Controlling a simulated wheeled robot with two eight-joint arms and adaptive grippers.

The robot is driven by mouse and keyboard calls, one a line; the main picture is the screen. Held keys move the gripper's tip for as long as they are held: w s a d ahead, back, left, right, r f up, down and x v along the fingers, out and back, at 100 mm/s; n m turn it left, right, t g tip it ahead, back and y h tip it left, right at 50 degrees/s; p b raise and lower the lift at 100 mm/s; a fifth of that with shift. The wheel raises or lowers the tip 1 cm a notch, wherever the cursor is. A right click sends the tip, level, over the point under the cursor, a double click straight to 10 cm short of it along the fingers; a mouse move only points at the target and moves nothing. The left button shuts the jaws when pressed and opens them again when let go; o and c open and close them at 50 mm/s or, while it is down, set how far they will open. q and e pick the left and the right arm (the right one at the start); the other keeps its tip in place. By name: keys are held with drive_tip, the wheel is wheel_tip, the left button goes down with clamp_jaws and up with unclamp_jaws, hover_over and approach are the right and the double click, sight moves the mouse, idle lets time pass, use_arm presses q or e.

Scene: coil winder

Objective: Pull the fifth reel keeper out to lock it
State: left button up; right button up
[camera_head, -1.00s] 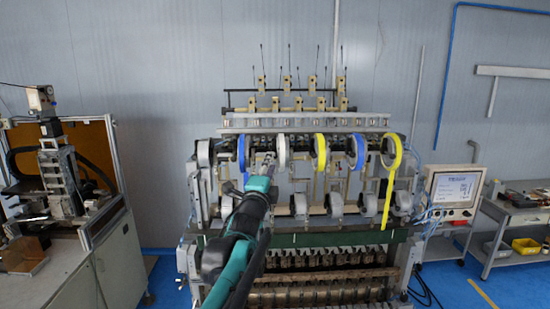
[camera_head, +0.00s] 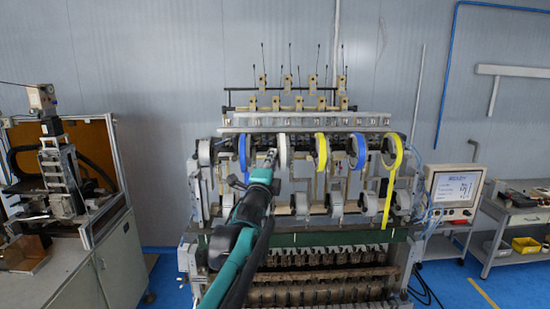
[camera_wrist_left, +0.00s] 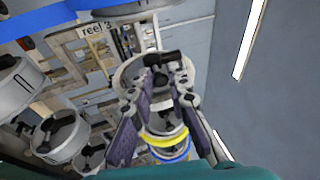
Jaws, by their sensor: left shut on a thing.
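The winder holds a row of reels, white, blue and yellow. My left gripper (camera_head: 271,156) is at the white third reel from the left (camera_head: 282,150), not at the fifth position, a blue reel (camera_head: 358,150). In the left wrist view, my left gripper's fingers (camera_wrist_left: 163,72) are shut on a black reel keeper (camera_wrist_left: 162,58) at the centre of a pale reel (camera_wrist_left: 128,74). A "reel 3" label (camera_wrist_left: 97,28) is beside it. The fingers partly hide the keeper's shaft, so I cannot tell how far out it sits. My right gripper is not in view.
Grey lower wheels with black knobs (camera_wrist_left: 62,135) lie close to the left of my gripper. A yellow strip (camera_head: 387,205) hangs from the rightmost reel. A screen (camera_head: 455,190) stands at the right, and a bench machine (camera_head: 62,180) at the left.

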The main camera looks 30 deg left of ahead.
use_arm(q)
drive_tip(key=shift+s+d, duration=0.1)
drive_tip(key=shift+s, duration=0.05)
drive_tip(key=shift+s+d, duration=0.55)
drive_tip(key=shift+s, duration=0.25)
drive_tip(key=o, duration=0.5)
drive_tip(key=shift+o, duration=0.7)
drive_tip(key=shift+d, duration=0.15)
drive_tip(key=shift+s, duration=0.15)
